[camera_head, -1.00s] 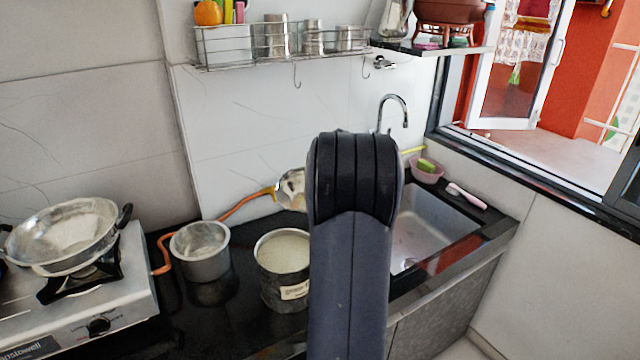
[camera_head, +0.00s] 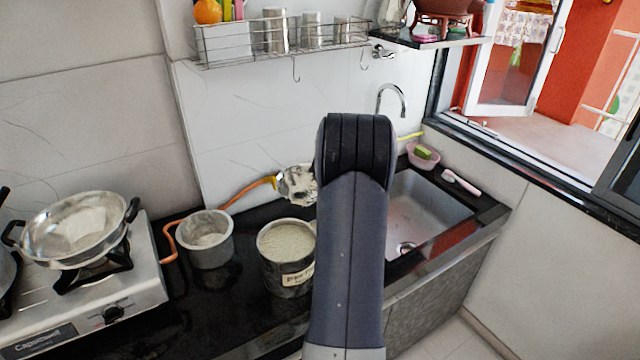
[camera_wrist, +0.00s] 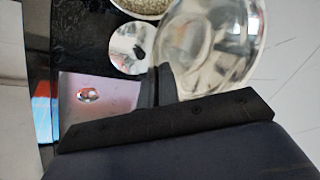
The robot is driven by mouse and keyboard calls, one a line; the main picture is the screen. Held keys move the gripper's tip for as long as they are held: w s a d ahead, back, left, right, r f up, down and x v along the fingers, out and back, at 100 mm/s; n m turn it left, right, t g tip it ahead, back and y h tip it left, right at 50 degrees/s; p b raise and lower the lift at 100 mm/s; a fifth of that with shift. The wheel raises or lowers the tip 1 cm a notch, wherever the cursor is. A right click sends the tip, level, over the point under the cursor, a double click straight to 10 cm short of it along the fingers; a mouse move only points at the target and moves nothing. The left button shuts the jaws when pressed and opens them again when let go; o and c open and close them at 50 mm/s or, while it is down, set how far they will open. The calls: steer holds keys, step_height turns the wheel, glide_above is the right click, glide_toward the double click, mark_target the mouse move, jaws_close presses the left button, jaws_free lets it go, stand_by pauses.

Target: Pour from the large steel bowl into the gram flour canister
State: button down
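The gram flour canister (camera_head: 285,277) is an open steel tin with a pale label, upright on the black counter, with pale contents near its top. It also shows at the top of the wrist view (camera_wrist: 141,8). The large steel bowl (camera_head: 297,184) is partly hidden behind my arm in the head view. In the wrist view the bowl (camera_wrist: 205,48) looks large and shiny, right up against my gripper (camera_wrist: 165,119). The dark gripper part covers the bowl's near edge.
A grey steel pot (camera_head: 207,253) stands left of the canister. A steel pan (camera_head: 80,225) sits on the stove (camera_head: 130,290). The sink (camera_head: 420,215) is right of my arm. A round shiny object (camera_wrist: 128,48) lies beside the bowl in the wrist view. An orange hose (camera_head: 245,195) runs behind.

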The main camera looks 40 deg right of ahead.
steer(key=shift+g+y, duration=0.3)
steer(key=shift+y, duration=0.6)
steer(key=shift+r, duration=2.5)
steer(key=w+a+f+n+g+y+b, duration=0.1)
steer(key=w+a+f+n, duration=0.2)
steer(key=a, duration=0.7)
steer(key=w+a+f+n+g+b, duration=0.1)
steer(key=a+f+n, duration=0.2)
steer(key=a+f, duration=0.45)
steer(key=w+a+f+n+g+y+b, duration=0.1)
steer(key=w+a+f+n, duration=0.15)
steer(key=a, duration=0.85)
steer(key=s+a+f+n, duration=0.2)
steer(key=a, duration=0.3)
steer(key=s+a+f+n+g+b, duration=0.1)
steer(key=a+f+n, duration=0.1)
steer(key=a, duration=0.4)
steer(key=shift+s+f, duration=0.35)
steer(key=shift+f, duration=0.15)
steer(key=shift+f, duration=0.1)
